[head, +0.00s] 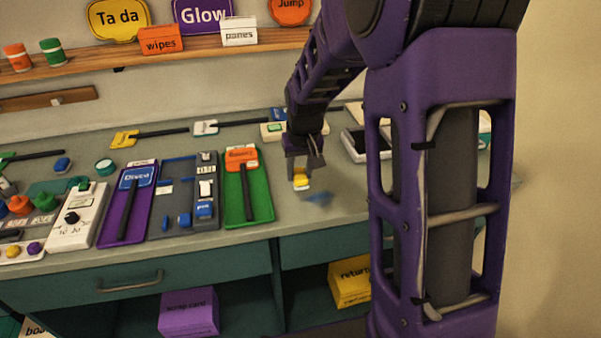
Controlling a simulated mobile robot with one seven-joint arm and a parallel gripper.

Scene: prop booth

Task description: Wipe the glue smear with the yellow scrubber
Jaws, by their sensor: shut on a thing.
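My gripper (300,169) points down over the counter, right of the green tray. It is shut on the yellow scrubber (301,182), which shows small between and below the fingers. A blue smear (319,199) lies on the grey counter just to the right of and nearer than the scrubber. I cannot tell whether the scrubber touches the counter. The upper part of the scrubber is hidden by the fingers.
A green tray (262,204) stands left of my gripper, with grey (170,228) and purple (110,232) trays farther left. A white-edged dark tray (352,146) lies behind to the right. The counter's front edge is close to the smear. Bare counter (345,195) lies right of it.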

